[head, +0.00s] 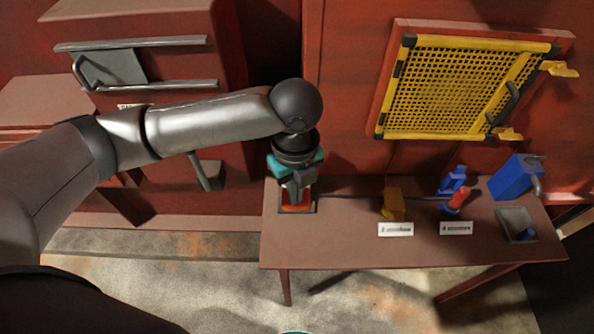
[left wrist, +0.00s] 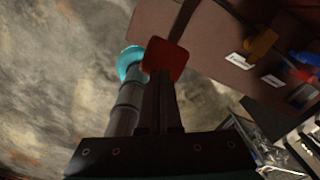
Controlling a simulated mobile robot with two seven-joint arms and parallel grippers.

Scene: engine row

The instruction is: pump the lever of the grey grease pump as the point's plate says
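My left gripper (head: 297,185) points down over the left end of the brown table (head: 350,243). Below it is an orange-red patch (head: 296,208) in a dark-edged square. In the left wrist view a red block-like piece (left wrist: 165,60) shows at the tips of my dark fingers, which look close together. I cannot tell whether they grip it. I cannot surely make out a grey grease pump or its lever; the arm and gripper hide part of this spot. Two white plates, a left one (head: 396,229) and a right one (head: 456,228), carry print too small to read surely. My right gripper is not in view.
A yellow fitting (head: 393,204) and a blue fitting with a red part (head: 458,197) stand behind the plates, with a thin dark bar beside them. A blue can (head: 515,178) and a grey tray (head: 506,217) are at the right end. A yellow grille (head: 465,85) hangs behind.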

